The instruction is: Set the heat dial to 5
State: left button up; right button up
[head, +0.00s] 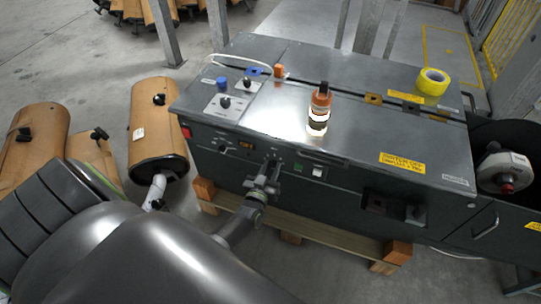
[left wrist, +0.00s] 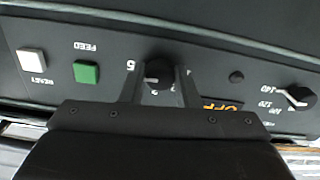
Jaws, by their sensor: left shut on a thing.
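My left gripper (head: 268,172) reaches the front panel of the dark grey machine (head: 345,190). In the left wrist view, which shows the panel upside down, the left gripper (left wrist: 160,88) is shut on a round black dial (left wrist: 159,73), one finger on each side. A light pointer line on the dial faces left in that view. Its name label is not readable. My right gripper is not in view.
A bottle (head: 319,108) and yellow tape (head: 433,81) stand on top.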

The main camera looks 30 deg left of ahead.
pick_arm(q)
jog(key=shift+s+f, duration=0.1)
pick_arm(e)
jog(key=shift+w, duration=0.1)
pick_arm(q)
jog(key=o, duration=1)
jog(key=shift+c, duration=0.2)
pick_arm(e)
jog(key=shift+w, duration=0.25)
pick_arm(q)
jog(key=v, duration=1.7)
jog(key=shift+s+p, duration=0.15)
jog(key=shift+p, duration=0.3)
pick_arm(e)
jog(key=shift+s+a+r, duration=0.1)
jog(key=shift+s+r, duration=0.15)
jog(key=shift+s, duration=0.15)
